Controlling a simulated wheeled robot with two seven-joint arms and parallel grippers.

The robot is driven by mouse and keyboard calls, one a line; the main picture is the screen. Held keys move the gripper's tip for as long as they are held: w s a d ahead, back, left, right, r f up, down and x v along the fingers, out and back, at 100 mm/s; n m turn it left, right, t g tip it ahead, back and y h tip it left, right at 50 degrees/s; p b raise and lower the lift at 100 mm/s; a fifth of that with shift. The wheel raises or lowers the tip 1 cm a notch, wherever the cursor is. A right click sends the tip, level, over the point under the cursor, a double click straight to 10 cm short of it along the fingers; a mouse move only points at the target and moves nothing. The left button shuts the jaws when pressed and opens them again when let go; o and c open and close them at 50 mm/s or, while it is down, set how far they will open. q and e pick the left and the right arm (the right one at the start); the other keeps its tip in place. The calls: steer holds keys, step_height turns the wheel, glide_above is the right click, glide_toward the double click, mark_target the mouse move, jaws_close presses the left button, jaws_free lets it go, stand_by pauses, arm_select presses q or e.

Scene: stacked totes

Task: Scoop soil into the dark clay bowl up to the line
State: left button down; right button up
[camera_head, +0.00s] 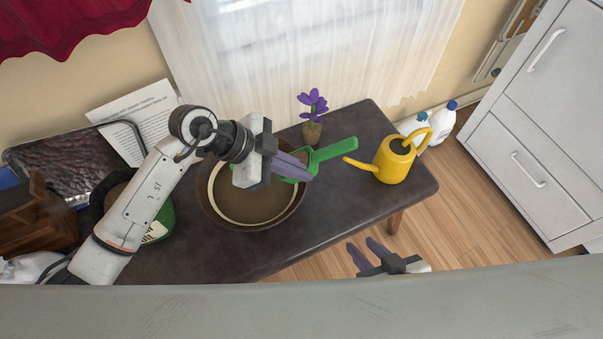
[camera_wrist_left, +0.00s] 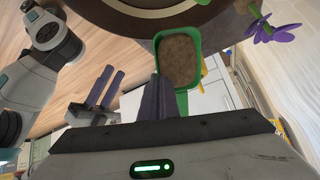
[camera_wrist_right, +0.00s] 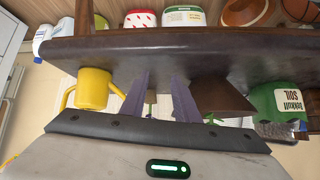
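The dark clay bowl (camera_head: 205,203) stands on the table, with a cream line (camera_head: 222,208) around its inside. Brown shows inside the line; I cannot tell soil from clay there. The green scoop (camera_head: 338,149) has brown soil in its pan (camera_wrist_left: 180,60) and overlaps the bowl's right rim in the head view. My left gripper (camera_head: 308,170) appears shut on the scoop, its fingers partly hiding it. The green soil bag (camera_head: 163,222) is left of the bowl, partly behind my left arm; it also shows in the right wrist view (camera_wrist_right: 280,98). My right gripper (camera_head: 365,250) is open and empty, off the table's front edge.
A yellow watering can (camera_head: 393,163) stands at the table's right end. A purple flower in a small pot (camera_head: 312,132) is behind the scoop. A dark tray (camera_head: 75,160) and paper lie at the back left. The table's front right is clear.

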arm_select(q)
steer(key=h+b, duration=0.1)
steer(key=b, duration=0.2)
steer(key=a+h+b, duration=0.1)
steer(key=b, duration=0.2)
steer(key=shift+r, duration=0.25)
steer(key=shift+a+r+h+p, duration=0.35)
steer(key=shift+h+p, duration=0.15)
steer(key=shift+h, duration=0.1)
steer(key=shift+w+a+r, duration=0.1)
steer(key=shift+h, duration=0.3)
arm_select(e)
step_height(320, 180, down, 3)
steer(key=shift+f, duration=0.15)
steer(key=shift+s+d+f, duration=0.1)
steer(key=shift+f, duration=0.2)
steer(key=shift+r, duration=0.25)
